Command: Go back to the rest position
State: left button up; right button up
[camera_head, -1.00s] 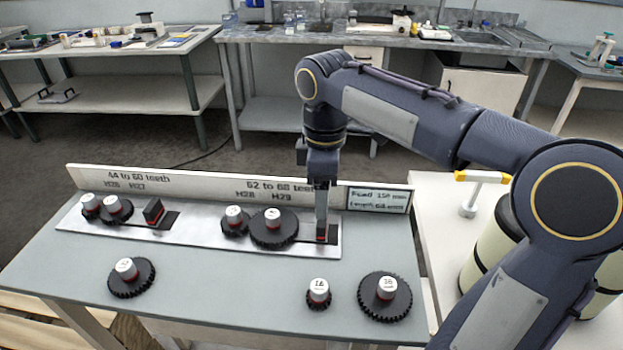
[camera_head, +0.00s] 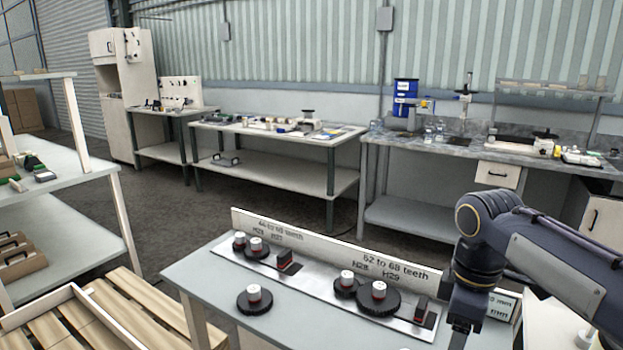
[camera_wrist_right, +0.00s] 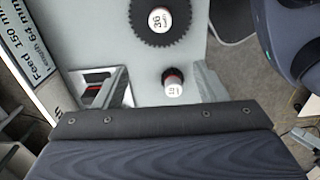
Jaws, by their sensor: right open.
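My right gripper (camera_head: 460,338) hangs low beside the right end of the metal plate (camera_head: 325,297) in the head view. In the wrist view its jaws (camera_wrist_right: 160,88) are open and empty, with the benchtop below. The plate carries gears with white-capped hubs: a large gear (camera_head: 378,298), a medium gear (camera_head: 347,286) and a left pair (camera_head: 257,248). Black blocks stand at its middle (camera_head: 288,261) and right end (camera_head: 421,309). A loose gear (camera_head: 254,300) lies in front. The wrist view shows a toothed gear (camera_wrist_right: 160,20) and a small gear (camera_wrist_right: 173,84). My left gripper is out of view.
A labelled upright board (camera_head: 330,252) runs along the back of the bench (camera_head: 215,285). A wooden pallet (camera_head: 120,310) and a shelf unit (camera_head: 75,220) stand at the left. Workbenches (camera_head: 280,140) line the back wall, with open floor before them.

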pick_arm(q)
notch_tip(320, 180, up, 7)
jog(key=p, duration=0.7)
pick_arm(e)
jog(key=s+a+f+m+t+y, duration=0.1)
jog(key=s+m+t+y, duration=0.1)
jog(key=s+m, duration=0.4)
jog(key=s+a+f+m+t+y, duration=0.1)
jog(key=s+a+f+m+t, duration=0.1)
jog(key=s+m, duration=0.5)
jog(key=s+t, duration=0.1)
jog(key=s, duration=0.3)
jog(key=shift+s+t+y, duration=0.4)
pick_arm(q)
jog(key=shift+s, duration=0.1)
pick_arm(e)
jog(key=shift+f, duration=0.1)
